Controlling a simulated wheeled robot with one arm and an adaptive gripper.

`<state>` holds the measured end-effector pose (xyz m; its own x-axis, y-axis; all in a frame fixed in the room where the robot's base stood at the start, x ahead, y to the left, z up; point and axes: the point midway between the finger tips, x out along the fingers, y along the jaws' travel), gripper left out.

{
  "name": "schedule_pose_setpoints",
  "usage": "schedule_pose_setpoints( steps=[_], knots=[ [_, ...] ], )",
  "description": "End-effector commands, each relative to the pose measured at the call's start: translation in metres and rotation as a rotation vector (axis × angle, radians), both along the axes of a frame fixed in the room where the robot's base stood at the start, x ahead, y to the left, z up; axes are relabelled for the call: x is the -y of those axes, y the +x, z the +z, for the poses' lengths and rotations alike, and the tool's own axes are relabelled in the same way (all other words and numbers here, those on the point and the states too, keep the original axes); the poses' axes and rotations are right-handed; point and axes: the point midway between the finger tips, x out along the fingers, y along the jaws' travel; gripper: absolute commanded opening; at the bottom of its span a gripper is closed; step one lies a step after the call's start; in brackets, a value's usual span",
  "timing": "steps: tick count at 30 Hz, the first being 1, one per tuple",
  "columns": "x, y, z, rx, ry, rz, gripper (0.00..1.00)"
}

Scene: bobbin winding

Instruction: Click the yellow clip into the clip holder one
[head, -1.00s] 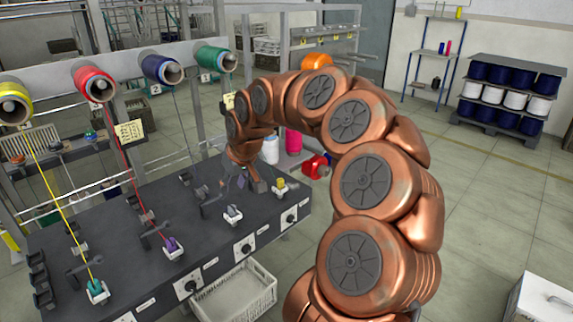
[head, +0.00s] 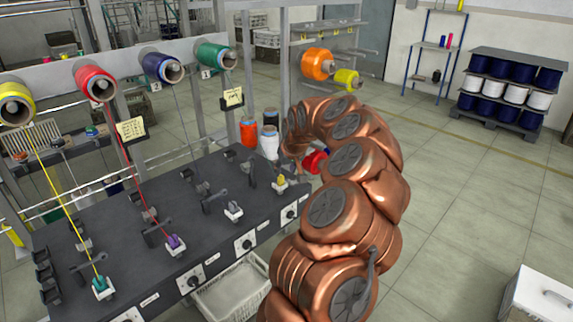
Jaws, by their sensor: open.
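A small yellow piece (head: 280,179) sits on a white mount (head: 279,188) at the right end of the dark bench, the station in line with the green spool marked 1. It is the only small yellow part I see on the bench. It is too small to tell whether it is a clip or how firmly it is seated. Dark posts (head: 251,178) stand just left of it; I cannot tell which part is clip holder one. My copper arm curves in from the lower right, and its far end is just above and right of the yellow piece. My gripper's fingers are hidden behind the arm.
The dark bench (head: 150,190) carries similar stations with purple (head: 174,241) and teal (head: 99,283) pieces. Threads run down from the red (head: 95,82) and yellow (head: 14,103) spools. Thread cones (head: 269,145) stand behind the bench's right end. A white crate (head: 230,290) is below its front.

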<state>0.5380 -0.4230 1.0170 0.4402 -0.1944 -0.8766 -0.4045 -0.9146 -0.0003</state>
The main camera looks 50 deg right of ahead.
Motion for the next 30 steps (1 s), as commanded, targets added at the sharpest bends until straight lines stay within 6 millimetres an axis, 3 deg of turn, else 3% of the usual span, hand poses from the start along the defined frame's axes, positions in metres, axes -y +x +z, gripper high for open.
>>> schedule_pose_setpoints(
  steps=[16,28,30],
  knots=[
    [0.009,0.024,-0.050,-0.003,0.000,0.003,0.44],
    [0.011,0.028,-0.055,-0.002,0.001,0.002,0.44],
    [0.011,0.028,-0.055,-0.002,0.001,0.002,0.39]
  ],
)
